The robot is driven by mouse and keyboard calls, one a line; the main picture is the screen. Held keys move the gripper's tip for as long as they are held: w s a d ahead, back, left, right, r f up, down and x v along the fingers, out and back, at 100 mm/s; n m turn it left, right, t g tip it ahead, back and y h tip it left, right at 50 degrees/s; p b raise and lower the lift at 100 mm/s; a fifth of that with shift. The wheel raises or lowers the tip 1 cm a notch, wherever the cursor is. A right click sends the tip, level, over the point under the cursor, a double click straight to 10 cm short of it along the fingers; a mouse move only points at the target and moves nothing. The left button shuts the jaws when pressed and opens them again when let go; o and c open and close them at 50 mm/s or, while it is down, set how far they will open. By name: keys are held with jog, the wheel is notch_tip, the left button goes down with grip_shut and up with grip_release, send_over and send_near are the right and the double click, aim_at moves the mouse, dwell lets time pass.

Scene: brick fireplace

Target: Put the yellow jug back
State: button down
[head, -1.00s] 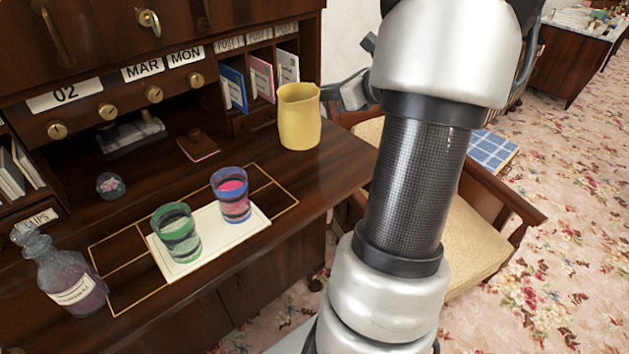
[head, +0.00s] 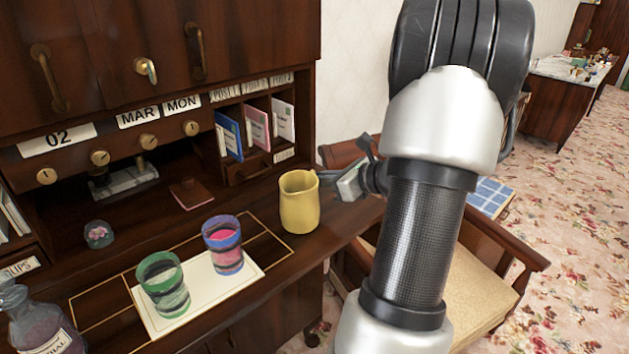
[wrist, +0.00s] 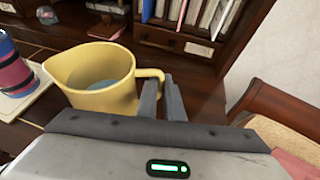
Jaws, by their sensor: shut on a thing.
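The yellow jug (head: 299,205) is upright at the right end of the dark wooden desk (head: 330,240), right of two striped cups. My gripper (head: 350,183) is at its right side, shut on its handle. In the wrist view the jug (wrist: 105,95) has its handle between my fingers (wrist: 167,95), and a bluish-grey surface shows inside it. The jug's base is at or just above the desktop; I cannot tell whether it touches.
A green cup (head: 163,286) and a blue cup with pink contents (head: 223,247) stand on a cream mat (head: 200,305). A bottle (head: 40,325) is at the lower left. Letter slots (head: 255,125) rise behind. A chair (head: 470,285) stands right of the desk.

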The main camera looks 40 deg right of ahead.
jog(key=shift+f, duration=0.15)
jog(key=c, duration=1.9)
grip_release()
jog(key=shift+s+r, duration=0.15)
jog(key=shift+r, duration=0.15)
jog(key=v, duration=1.1)
jog(key=shift+s, duration=0.35)
jog(key=shift+d, duration=0.1)
